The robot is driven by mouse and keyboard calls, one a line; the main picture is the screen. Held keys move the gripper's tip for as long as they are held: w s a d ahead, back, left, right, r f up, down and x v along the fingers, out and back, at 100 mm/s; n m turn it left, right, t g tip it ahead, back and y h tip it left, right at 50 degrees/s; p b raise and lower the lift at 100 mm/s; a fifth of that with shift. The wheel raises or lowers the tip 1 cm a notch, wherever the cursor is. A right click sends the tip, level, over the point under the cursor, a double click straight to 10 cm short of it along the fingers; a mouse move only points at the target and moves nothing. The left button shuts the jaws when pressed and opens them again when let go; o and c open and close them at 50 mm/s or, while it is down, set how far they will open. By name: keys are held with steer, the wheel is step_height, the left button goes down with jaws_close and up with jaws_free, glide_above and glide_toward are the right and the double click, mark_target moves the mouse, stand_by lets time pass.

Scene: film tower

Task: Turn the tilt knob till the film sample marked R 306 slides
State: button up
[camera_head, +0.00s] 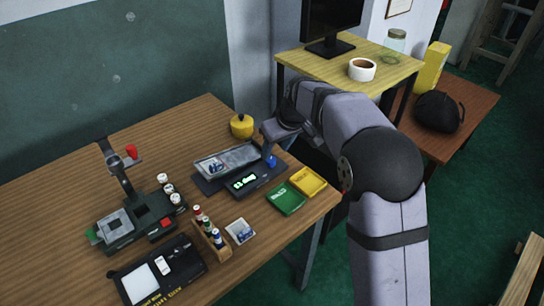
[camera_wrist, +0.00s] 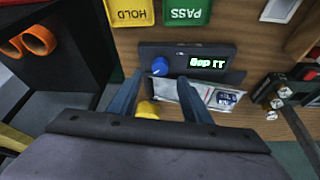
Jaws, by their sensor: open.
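The tilt device (camera_head: 262,180) is a dark box on the wooden table, with a lit green degree readout. Its blue tilt knob (camera_head: 271,161) is at the readout's right in the head view; the wrist view shows the knob (camera_wrist: 159,66) too. A small blue-and-white film sample (camera_head: 215,167) lies toward the left end of the grey plate (camera_head: 238,154). It also shows in the wrist view (camera_wrist: 226,98); its marking is too small to read. My gripper (camera_wrist: 160,82) is open, its fingers spread toward the knob with the knob between and beyond the tips.
A green PASS pad (camera_head: 286,198) and a yellow HOLD pad (camera_head: 308,182) lie in front of the device. A yellow pot (camera_head: 241,126) stands behind it. A bottle rack (camera_head: 212,238), another sample card (camera_head: 240,231) and a dark instrument (camera_head: 135,218) are to the left.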

mark_target(271, 159)
steer(key=shift+x, duration=3)
steer(key=c, duration=1)
